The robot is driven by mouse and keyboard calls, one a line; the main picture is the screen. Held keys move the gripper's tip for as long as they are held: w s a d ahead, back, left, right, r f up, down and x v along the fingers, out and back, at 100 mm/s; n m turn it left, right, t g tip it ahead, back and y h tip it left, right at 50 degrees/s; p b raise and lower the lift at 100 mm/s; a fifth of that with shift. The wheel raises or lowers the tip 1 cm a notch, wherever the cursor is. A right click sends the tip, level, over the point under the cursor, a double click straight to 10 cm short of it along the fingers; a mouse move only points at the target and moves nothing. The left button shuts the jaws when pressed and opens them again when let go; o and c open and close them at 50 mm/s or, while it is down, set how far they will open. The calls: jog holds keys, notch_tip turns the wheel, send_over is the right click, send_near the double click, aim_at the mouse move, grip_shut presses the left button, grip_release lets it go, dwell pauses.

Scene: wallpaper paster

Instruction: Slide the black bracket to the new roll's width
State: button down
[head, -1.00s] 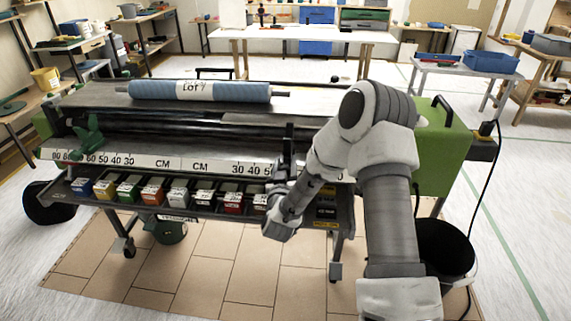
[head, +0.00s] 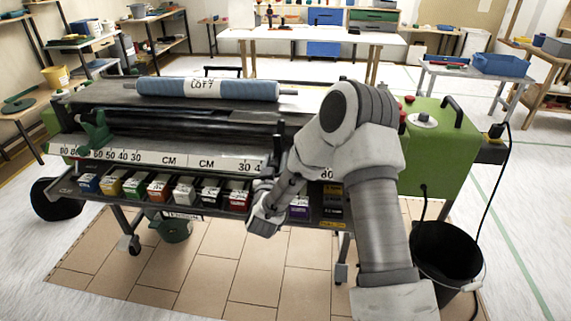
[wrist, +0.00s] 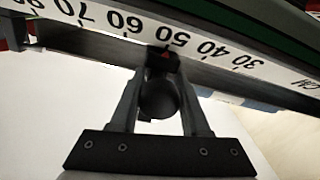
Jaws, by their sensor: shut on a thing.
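The black bracket (head: 279,146) stands upright on the right part of the machine's white CM scale (head: 206,163). In the wrist view its dark block (wrist: 163,57) carries a small red pointer close to the 50 mark. My gripper (wrist: 158,98) is shut on the bracket's round black knob, with a finger on each side. In the head view my wrist hides most of the grip. The new roll (head: 208,89), blue with a white label reading LOT 7, lies across the machine's top. A green bracket (head: 95,137) stands at the scale's left end.
A row of coloured boxes (head: 158,189) lies in the tray below the scale, close to my wrist. A green housing (head: 440,145) closes the machine's right end. A black bucket (head: 447,260) stands on the floor at the right.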

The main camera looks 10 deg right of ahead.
jog(key=shift+c, duration=2.2)
grip_release()
jog(key=p+v, duration=0.1)
jog(key=v, duration=1.6)
jog(key=shift+s, duration=0.2)
jog(key=shift+w+r, duration=0.1)
jog(key=shift+r, duration=0.1)
